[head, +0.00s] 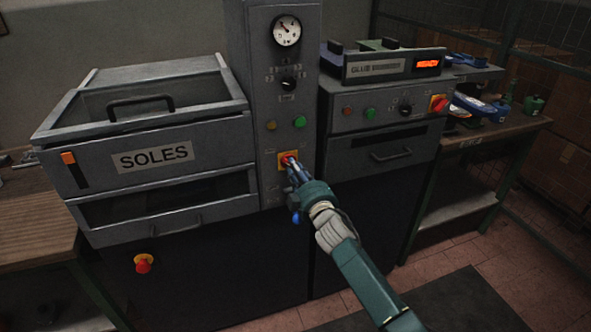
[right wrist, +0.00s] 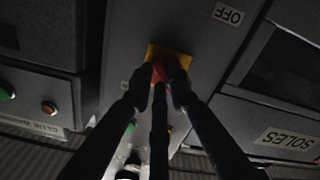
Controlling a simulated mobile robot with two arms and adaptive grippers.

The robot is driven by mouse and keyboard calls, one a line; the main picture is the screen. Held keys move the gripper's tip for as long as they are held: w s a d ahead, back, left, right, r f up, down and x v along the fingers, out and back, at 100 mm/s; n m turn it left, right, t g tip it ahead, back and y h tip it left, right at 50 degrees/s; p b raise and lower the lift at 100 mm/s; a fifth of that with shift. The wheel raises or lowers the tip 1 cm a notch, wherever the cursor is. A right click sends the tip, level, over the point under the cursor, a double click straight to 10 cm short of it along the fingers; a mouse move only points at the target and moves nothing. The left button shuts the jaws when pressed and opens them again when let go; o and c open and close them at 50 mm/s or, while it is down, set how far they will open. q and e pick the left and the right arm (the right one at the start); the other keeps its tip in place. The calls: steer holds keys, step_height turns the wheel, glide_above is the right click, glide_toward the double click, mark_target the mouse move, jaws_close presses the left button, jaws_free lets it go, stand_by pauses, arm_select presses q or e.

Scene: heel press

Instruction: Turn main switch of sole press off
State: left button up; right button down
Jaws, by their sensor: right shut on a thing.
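The main switch (head: 287,158) of the sole press is a red knob on a yellow-orange plate, on the grey control column right of the drawer marked SOLES. My right gripper (head: 291,168) reaches it from the lower right and is shut on the red knob. In the right wrist view, my right gripper's dark fingers (right wrist: 160,86) close around the red knob (right wrist: 159,70) and partly hide it. An OFF label (right wrist: 228,14) shows upside down beside the yellow plate there. The knob's exact angle is hard to tell. My left gripper is out of view.
The SOLES drawer unit (head: 190,150) stands left, with a red emergency button (head: 143,263) below. Yellow and green buttons (head: 299,122) and a gauge (head: 286,30) sit above the switch. The glue unit (head: 380,65) with another red switch (head: 438,103) stands right.

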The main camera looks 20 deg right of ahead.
steer(key=shift+f, duration=0.1)
stand_by(0.3)
steer(key=c, duration=1.6)
jaws_free()
steer(key=shift+c, duration=0.2)
steer(key=s, duration=1.2)
steer(key=shift+d, duration=0.2)
